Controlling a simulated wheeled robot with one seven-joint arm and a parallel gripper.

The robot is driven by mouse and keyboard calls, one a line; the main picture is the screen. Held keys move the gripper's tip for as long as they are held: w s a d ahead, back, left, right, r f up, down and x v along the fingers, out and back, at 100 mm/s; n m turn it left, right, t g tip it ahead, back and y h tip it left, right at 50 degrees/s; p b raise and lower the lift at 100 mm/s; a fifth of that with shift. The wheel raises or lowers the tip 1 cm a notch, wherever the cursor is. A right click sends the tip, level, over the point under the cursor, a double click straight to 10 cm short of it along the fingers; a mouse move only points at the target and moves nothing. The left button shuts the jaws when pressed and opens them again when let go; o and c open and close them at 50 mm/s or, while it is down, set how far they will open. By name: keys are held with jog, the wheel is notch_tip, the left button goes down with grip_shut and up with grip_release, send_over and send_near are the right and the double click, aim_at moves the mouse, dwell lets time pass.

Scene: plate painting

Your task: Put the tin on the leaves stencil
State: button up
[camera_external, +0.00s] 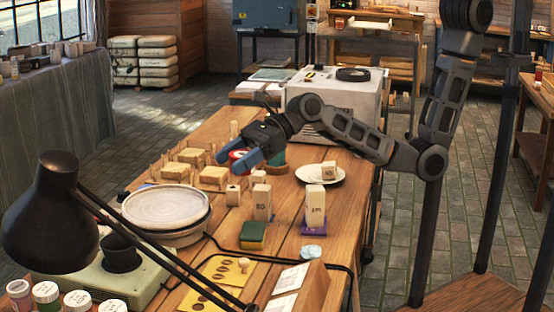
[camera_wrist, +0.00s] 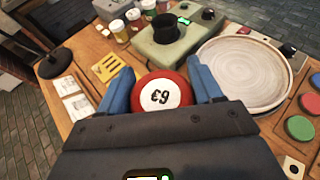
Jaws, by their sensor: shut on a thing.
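A round red tin with a white, marked top (camera_wrist: 160,93) sits between the two blue fingers of my gripper (camera_wrist: 160,72) in the wrist view. In the external view, my gripper (camera_external: 237,160) is over the middle of the workbench, with part of the red tin (camera_external: 237,155) showing between the fingers. The gripper is shut on the tin. Yellow stencil sheets (camera_external: 222,271) with dark oval cutouts lie near the front of the bench, apart from the tin. A yellow sheet with dark marks (camera_wrist: 106,68) also shows in the wrist view. I cannot tell which sheet is the leaves stencil.
A round pale wheel (camera_external: 165,206) stands left of the stencils; a black lamp (camera_external: 48,215) leans over the front. A sponge (camera_external: 252,236), upright marked blocks (camera_external: 262,203) and a white plate (camera_external: 338,180) stand between gripper and front right. Paint jars (camera_external: 47,297) are front left.

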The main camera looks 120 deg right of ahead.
notch_tip(320, 180, down, 4)
jog(key=shift+s+d+f, duration=0.1)
jog(key=shift+d, duration=0.05)
send_over(234, 274)
notch_tip(234, 274, down, 7)
jog(key=shift+f, duration=2.15)
jog(key=shift+f, duration=0.1)
jog(key=o, duration=1.1)
